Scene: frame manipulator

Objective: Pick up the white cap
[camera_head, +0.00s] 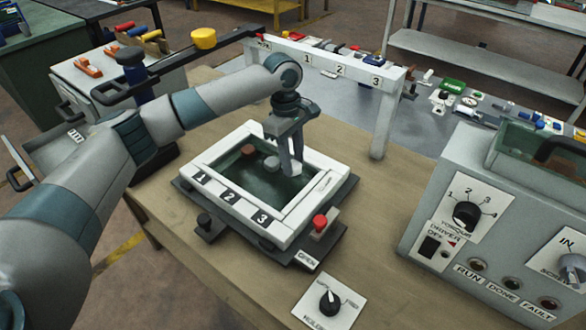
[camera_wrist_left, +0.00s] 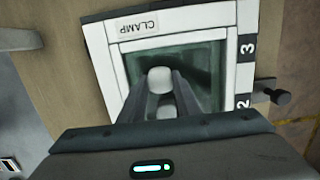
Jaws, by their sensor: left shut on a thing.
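The white cap (camera_wrist_left: 159,80) is between the fingertips of my left gripper (camera_wrist_left: 160,84) in the wrist view, and the jaws are shut on it. In the head view my left gripper (camera_head: 291,165) points down into the white frame (camera_head: 318,187), with a white part of the cap (camera_head: 295,148) showing at the fingers. A second pale patch shows lower between the fingers in the wrist view; I cannot tell what it is. My right gripper is not in view.
A grey round piece (camera_head: 272,164) and a brown piece (camera_head: 249,151) show inside the frame. A red button (camera_head: 319,222) and a dark knob (camera_head: 204,220) stand beside it. A white gantry (camera_head: 340,68) stands behind, and a grey control box (camera_head: 470,215) to the right.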

